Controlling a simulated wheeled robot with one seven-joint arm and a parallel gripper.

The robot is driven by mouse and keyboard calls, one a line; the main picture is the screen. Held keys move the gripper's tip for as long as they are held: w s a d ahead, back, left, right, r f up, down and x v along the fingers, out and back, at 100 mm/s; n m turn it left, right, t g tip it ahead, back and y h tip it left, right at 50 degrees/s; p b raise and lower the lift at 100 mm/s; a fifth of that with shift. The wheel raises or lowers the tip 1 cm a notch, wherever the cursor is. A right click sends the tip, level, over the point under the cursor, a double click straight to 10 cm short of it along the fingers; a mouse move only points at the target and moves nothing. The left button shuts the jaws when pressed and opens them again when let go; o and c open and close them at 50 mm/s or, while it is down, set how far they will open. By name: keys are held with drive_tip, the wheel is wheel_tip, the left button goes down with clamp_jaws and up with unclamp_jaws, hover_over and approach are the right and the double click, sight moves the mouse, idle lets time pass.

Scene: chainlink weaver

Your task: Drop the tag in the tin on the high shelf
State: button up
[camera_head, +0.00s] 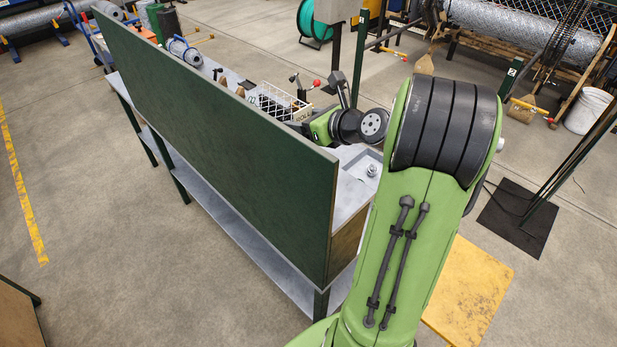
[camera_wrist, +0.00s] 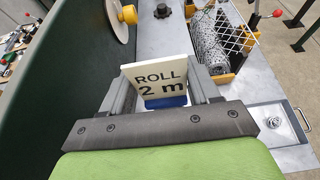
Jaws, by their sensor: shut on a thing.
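The tag is held above the grey bench top. I cannot pick out the tin or the high shelf in either view.
The tall green panel (camera_head: 215,140) runs along the bench and stands close to the left of my gripper. A white wire basket (camera_head: 275,102) and a wire mesh roll (camera_wrist: 208,48) are on the bench. A shallow metal tray (camera_wrist: 270,117) lies at the right.

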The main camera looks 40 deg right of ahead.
drive_tip(key=shift+s+f, duration=0.15)
drive_tip(key=shift+s, duration=0.05)
drive_tip(key=o, duration=1.1)
drive_tip(key=shift+w, duration=0.1)
drive_tip(key=p+v, duration=0.1)
drive_tip(key=v, duration=1.5)
drive_tip(key=shift+f, duration=0.15)
